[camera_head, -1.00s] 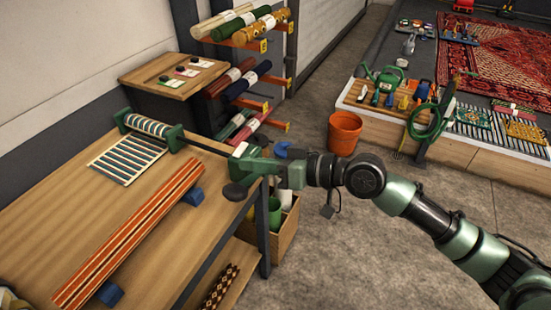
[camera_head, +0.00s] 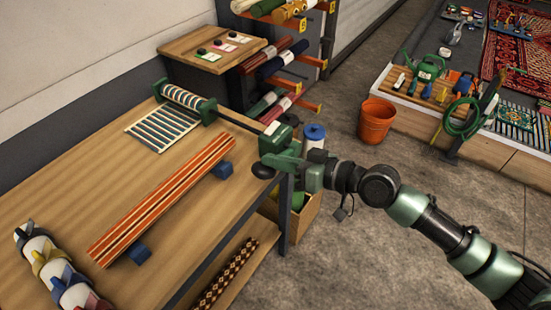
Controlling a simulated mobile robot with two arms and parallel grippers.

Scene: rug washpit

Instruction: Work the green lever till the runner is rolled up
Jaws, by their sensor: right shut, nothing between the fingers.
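The striped teal-and-white runner lies partly flat on the table (camera_head: 163,127). Its far end is wound on a roller (camera_head: 186,97) between green end brackets. A dark shaft runs from the roller to a green box (camera_head: 276,136) at the table's right edge. A green part with a black knob (camera_head: 263,171), seemingly the lever, sits just below the box. My right gripper (camera_head: 288,166) is shut and empty beside it, covering part of it. I cannot tell whether they touch. My left gripper is not in view.
A long orange-striped roll (camera_head: 165,197) lies on blue blocks on the table. A white cylinder with coloured pieces (camera_head: 52,262) is at the lower left. A rack of rolls, a blue-lidded container (camera_head: 314,133) and an orange bucket (camera_head: 376,120) stand beyond the table.

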